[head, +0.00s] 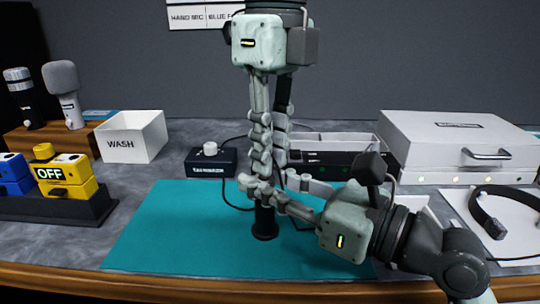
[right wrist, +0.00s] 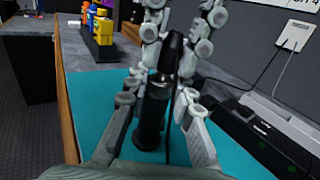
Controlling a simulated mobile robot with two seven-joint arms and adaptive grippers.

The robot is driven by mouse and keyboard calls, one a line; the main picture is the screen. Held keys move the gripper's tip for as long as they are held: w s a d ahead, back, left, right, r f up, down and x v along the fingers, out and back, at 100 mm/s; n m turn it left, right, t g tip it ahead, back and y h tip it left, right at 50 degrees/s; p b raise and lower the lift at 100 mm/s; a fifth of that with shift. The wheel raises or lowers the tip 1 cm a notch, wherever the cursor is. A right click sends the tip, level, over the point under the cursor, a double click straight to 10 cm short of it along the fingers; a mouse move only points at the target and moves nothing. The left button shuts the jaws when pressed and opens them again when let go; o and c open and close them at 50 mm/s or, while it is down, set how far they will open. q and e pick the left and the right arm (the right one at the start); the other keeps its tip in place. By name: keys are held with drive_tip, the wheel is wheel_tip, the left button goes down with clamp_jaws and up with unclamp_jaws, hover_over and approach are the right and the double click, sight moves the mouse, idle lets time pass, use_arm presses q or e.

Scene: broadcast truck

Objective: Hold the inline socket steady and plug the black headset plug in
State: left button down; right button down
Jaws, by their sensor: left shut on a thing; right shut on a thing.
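A black upright cylinder, which I take for the inline socket (head: 265,221), stands on a round flange on the teal mat; it also shows in the right wrist view (right wrist: 151,122). A tapered black piece, seemingly the headset plug (right wrist: 172,52), is above or at its top, with a thin cable hanging down. My left gripper (head: 264,178) comes from above, its fingers seemingly shut on the plug. My right gripper (head: 252,186) comes from the right, its fingers shut around the upper part of the socket.
The teal mat (head: 160,245) is otherwise mostly clear. A black box (head: 211,163) with a white knob and cable stands behind it. A silver case (head: 455,142) and a headset (head: 490,222) are right.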

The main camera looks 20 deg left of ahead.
use_arm(q)
wheel_tip(320, 180, up, 9)
drive_tip(key=shift+f, duration=0.15)
drive_tip(key=shift+s+a+f+m+t, duration=0.15)
drive_tip(key=shift+f+m, duration=0.35)
drive_tip(key=shift+f, duration=1.35)
drive_tip(key=shift+s+f+m+t, duration=0.15)
drive_tip(key=shift+f+m, duration=0.35)
drive_tip(key=shift+f, duration=1.35)
drive_tip(key=shift+w+f, duration=0.1)
drive_tip(key=shift+f, duration=1.05)
drive_tip(key=c, duration=1.4)
unclamp_jaws()
drive_tip(key=shift+o, duration=0.2)
wheel_tip(320, 180, up, 12)
drive_tip(key=shift+a, duration=0.1)
use_arm(e)
drive_tip(key=c, duration=1.2)
unclamp_jaws()
